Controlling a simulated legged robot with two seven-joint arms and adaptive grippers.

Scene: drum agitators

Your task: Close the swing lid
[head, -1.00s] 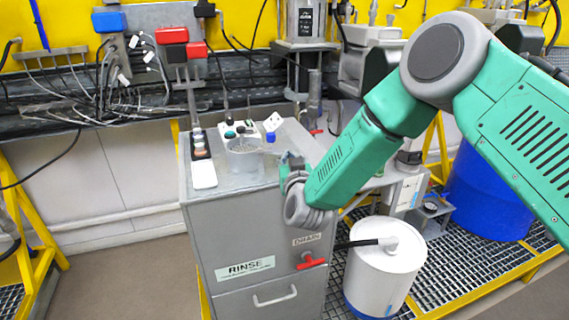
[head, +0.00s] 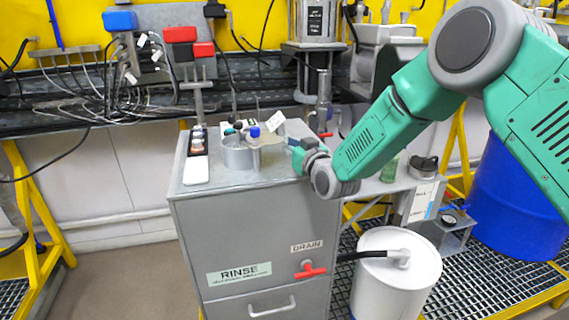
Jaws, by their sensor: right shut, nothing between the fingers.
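A grey round vessel (head: 238,157) stands on top of the grey cabinet. A small blue knob (head: 254,132) shows at its right side and appears to belong to the swing lid, whose plate is small and hard to make out. The lid seems to lie at the right of the vessel's mouth; how much it covers I cannot tell. My right gripper (head: 297,147) is over the cabinet top's right part, to the right of the vessel and knob and apart from them. It is shut and empty, its fingertips small and partly hidden by its wrist. My left gripper is out of view.
The grey cabinet (head: 250,230) has a RINSE label and a red drain handle (head: 312,271). A white drum (head: 388,275) and a blue drum (head: 510,205) stand at right. The cabinet top's front is clear.

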